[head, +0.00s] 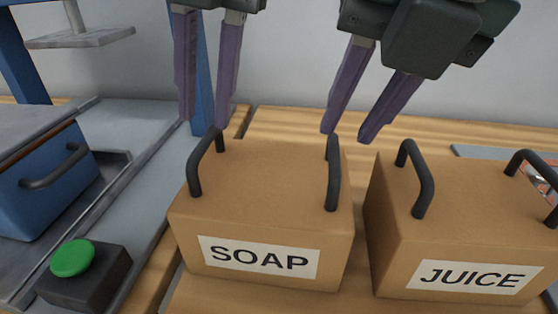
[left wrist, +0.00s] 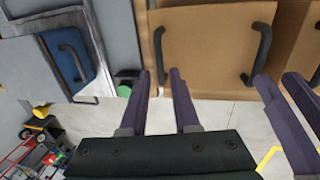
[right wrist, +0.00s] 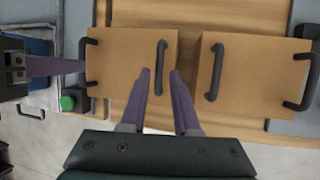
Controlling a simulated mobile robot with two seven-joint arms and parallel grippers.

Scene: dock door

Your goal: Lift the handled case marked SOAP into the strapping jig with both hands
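The brown case marked SOAP (head: 262,205) stands upright on a wooden surface, with a black handle on its left (head: 194,174) and right (head: 333,180). My left gripper (head: 205,123) is open and empty, just above and behind the left handle. In the left wrist view that handle (left wrist: 158,52) lines up between its fingertips. My right gripper (head: 347,135) is open and empty, near the top of the right handle. In the right wrist view that handle (right wrist: 160,62) lines up between its fingertips. I cannot tell for certain which structure is the strapping jig.
A brown case marked JUICE (head: 470,225) stands close on the right. On the left, a blue block with a black handle (head: 45,190) sits by a grey metal bed (head: 140,150). A green button (head: 72,258) on a dark box and a plate on a post (head: 82,36) are also there.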

